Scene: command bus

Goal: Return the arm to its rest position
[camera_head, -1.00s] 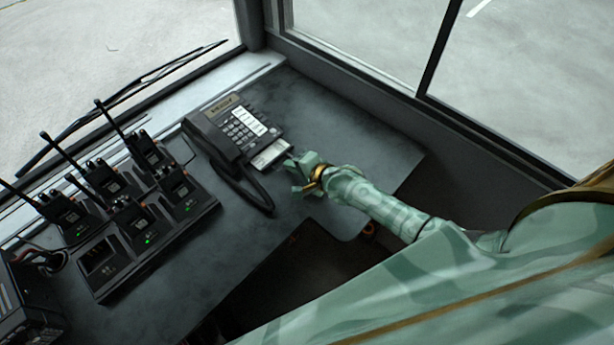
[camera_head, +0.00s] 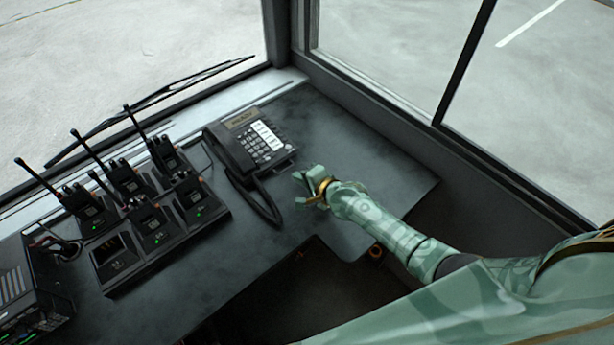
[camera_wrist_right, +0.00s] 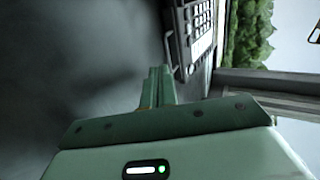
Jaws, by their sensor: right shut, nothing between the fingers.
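My right arm (camera_head: 385,228) comes in from the lower right in the head view, over the dark desk. My right gripper (camera_head: 299,188) is shut and empty, just to the lower right of the desk phone (camera_head: 250,142). In the right wrist view its shut fingers (camera_wrist_right: 157,84) point up over the dark desk top, and the phone (camera_wrist_right: 195,30) shows beyond them at the top. My left gripper does not show in either view.
A charger (camera_head: 215,213) with several handheld radios (camera_head: 85,208) stands left on the desk (camera_head: 345,140). A black device (camera_head: 28,290) sits at the lower left. Windows bound the desk at the back and right.

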